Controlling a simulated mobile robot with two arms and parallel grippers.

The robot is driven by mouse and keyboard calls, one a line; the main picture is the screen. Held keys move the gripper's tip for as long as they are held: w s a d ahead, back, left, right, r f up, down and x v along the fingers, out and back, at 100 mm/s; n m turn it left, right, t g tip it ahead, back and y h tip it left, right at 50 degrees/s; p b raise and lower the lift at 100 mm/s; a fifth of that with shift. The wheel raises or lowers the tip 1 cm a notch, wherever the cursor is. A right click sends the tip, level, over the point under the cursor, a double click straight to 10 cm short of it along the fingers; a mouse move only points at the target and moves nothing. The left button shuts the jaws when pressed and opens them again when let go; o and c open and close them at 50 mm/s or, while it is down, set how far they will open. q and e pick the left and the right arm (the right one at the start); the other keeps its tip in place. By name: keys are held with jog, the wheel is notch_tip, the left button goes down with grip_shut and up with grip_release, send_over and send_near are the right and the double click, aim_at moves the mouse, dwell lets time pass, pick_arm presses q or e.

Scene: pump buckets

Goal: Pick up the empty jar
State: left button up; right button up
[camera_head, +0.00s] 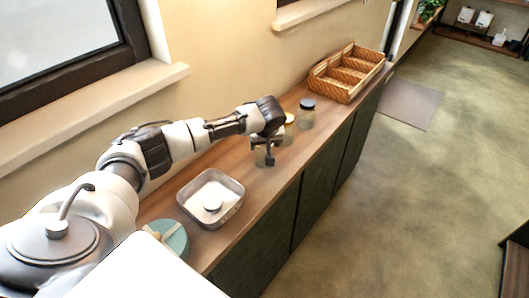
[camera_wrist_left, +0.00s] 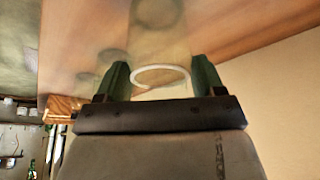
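My left gripper (camera_head: 268,157) points down over the wooden counter, beyond the square metal tray. A clear glass jar (camera_head: 260,158) without a visible lid is at its fingers, partly hidden by the gripper. In the left wrist view the jar's pale round rim (camera_wrist_left: 160,69) lies between the two dark green fingers (camera_wrist_left: 160,80), close to both. I cannot tell whether the fingers press on the glass or whether the jar is off the counter. My right gripper is not in view.
A jar with a yellow lid (camera_head: 289,118) and one with a dark lid (camera_head: 307,114) stand just beyond. A wicker basket (camera_head: 345,73) is farther back. The metal tray (camera_head: 236,187) holds a small round white thing. A teal round container (camera_head: 176,243) stands nearer. The wall borders the counter's left.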

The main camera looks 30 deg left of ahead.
pick_arm(q)
jog(key=c, duration=0.4)
jog(key=shift+c, duration=0.4)
jog(key=shift+r, duration=0.15)
